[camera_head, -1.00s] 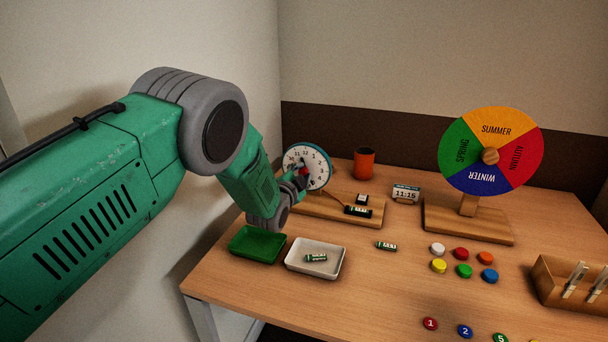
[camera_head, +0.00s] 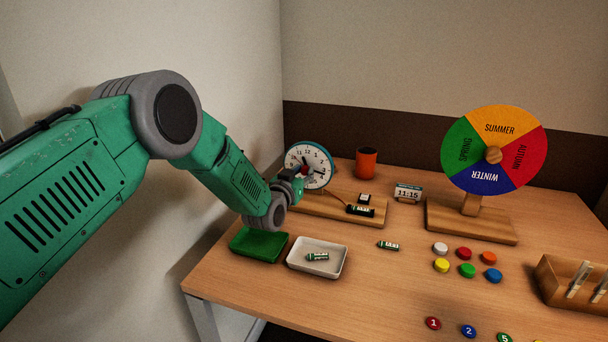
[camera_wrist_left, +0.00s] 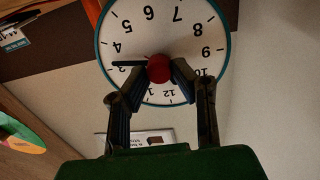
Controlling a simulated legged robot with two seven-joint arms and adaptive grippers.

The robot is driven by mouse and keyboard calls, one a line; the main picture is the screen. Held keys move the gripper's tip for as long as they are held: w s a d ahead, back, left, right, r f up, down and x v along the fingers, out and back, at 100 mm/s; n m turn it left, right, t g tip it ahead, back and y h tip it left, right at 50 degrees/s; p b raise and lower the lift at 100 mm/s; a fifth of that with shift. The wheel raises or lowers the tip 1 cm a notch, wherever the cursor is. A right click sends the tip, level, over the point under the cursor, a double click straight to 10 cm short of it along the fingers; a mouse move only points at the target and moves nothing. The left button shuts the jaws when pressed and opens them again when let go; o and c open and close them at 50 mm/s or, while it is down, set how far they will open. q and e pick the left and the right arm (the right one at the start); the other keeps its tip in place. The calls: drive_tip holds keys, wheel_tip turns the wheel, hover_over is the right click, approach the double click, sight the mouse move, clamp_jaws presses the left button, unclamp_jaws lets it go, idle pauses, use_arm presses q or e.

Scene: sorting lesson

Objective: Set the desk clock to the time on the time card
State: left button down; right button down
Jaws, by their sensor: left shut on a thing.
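The desk clock (camera_head: 322,160), a white round face with a teal rim, stands at the back left of the desk. In the left wrist view the clock face (camera_wrist_left: 178,38) appears upside down, with a red knob (camera_wrist_left: 158,66) at its centre. My left gripper (camera_head: 299,180) is at the clock's front; its two fingers (camera_wrist_left: 160,74) are closed on either side of the red knob. A long black hand (camera_wrist_left: 128,63) points close to the 3 position; the other hand is hard to make out. My right gripper is not in view.
A green tray (camera_head: 240,255) and a white tray (camera_head: 297,264) holding a battery sit below my left arm. An orange cup (camera_head: 366,162), a battery board (camera_head: 335,210), a season wheel (camera_head: 478,184) and coloured discs lie to the right.

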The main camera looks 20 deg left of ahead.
use_arm(q)
drive_tip(key=shift+s+a+f+n, duration=0.1)
drive_tip(key=shift+s+f+n, duration=0.1)
drive_tip(key=shift+f+n, duration=0.55)
drive_tip(key=shift+r+n, duration=0.15)
drive_tip(key=shift+n, duration=0.1)
drive_tip(key=c, duration=1.7)
unclamp_jaws()
drive_tip(key=shift+c, duration=0.2)
drive_tip(key=o, duration=0.4)
drive_tip(key=shift+w, duration=0.15)
wheel_tip(320, 180, up, 10)
